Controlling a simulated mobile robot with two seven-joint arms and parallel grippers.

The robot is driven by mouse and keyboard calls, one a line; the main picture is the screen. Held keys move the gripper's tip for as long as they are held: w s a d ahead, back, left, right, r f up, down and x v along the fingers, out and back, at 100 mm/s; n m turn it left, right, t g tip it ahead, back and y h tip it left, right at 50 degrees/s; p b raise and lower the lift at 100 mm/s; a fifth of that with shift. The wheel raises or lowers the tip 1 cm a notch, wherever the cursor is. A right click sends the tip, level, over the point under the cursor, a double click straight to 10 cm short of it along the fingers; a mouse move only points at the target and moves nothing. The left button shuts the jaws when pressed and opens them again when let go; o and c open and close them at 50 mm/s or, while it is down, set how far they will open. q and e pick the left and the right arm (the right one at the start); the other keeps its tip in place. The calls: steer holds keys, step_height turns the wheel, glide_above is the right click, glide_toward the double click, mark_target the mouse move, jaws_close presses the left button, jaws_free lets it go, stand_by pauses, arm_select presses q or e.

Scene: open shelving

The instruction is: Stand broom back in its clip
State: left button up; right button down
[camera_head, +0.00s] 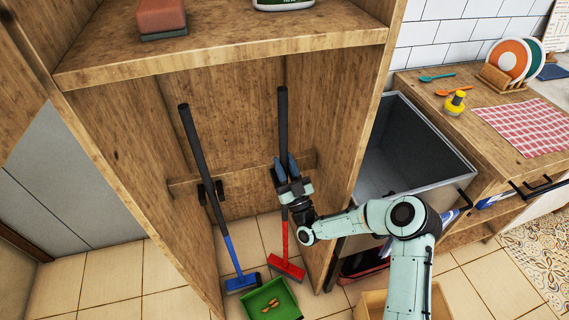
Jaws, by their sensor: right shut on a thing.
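The red broom (286,242), with a black upper handle (283,118), stands nearly upright in the right part of the open wooden cabinet. Its red head (286,267) is low, at the tiled floor. My right gripper (286,168) is shut on its handle, at about the height of the wooden rail (240,178) across the cabinet back. The gripper hides that part of the handle and the rail behind it, so I cannot tell whether a clip holds it. A black clip (211,191) on the rail's left part is beside a blue broom (228,248), which leans slightly. My left gripper is not in view.
A green dustpan (271,301) lies in front of the brooms. A shelf (230,55) with a sponge (161,17) is above. The cabinet's right wall (350,130) is close to my right arm.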

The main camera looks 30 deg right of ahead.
steer(key=c, duration=0.8)
jaws_free()
steer(key=shift+f, duration=0.15)
steer(key=shift+s+f, duration=0.2)
steer(key=shift+s, duration=0.05)
steer(key=b+v, duration=0.1)
steer(key=v, duration=1.1)
steer(key=shift+s+f, duration=0.1)
steer(key=shift+s, duration=0.25)
